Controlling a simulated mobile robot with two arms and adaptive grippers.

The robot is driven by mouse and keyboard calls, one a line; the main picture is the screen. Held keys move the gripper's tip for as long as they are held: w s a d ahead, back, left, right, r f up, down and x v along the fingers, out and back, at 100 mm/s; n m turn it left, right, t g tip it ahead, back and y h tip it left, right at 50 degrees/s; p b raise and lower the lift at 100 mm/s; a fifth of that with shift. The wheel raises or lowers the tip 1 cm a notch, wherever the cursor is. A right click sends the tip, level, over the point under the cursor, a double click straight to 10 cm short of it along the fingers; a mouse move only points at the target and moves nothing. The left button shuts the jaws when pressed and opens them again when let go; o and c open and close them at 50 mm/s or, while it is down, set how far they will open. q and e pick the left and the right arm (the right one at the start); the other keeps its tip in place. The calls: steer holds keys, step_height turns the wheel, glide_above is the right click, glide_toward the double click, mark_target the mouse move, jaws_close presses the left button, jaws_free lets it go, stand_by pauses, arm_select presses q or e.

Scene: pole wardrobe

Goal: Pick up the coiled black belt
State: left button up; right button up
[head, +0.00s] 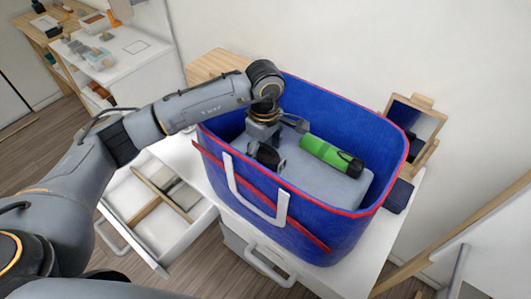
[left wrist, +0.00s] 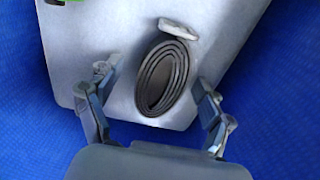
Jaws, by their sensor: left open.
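The coiled black belt (left wrist: 161,76) lies on a grey surface (left wrist: 122,104) inside the blue bag, with a pale buckle-like end at its top in the left wrist view. My left gripper (left wrist: 160,104) is open, with one finger to each side of the belt and apart from it. In the head view my left gripper (head: 268,153) reaches down into the blue bag (head: 285,222), and only a dark bit of what may be the belt shows beside it. My right gripper is not in view.
A green and black cylinder (head: 331,155) lies on the same grey surface, right of my gripper. The bag's red rim and walls surround my gripper. An open drawer (head: 150,215) is at the left, and a framed mirror (head: 411,122) stands behind at the right.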

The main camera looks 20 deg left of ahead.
arm_select(q)
steer(key=shift+r, duration=0.1)
steer(key=c, duration=1.3)
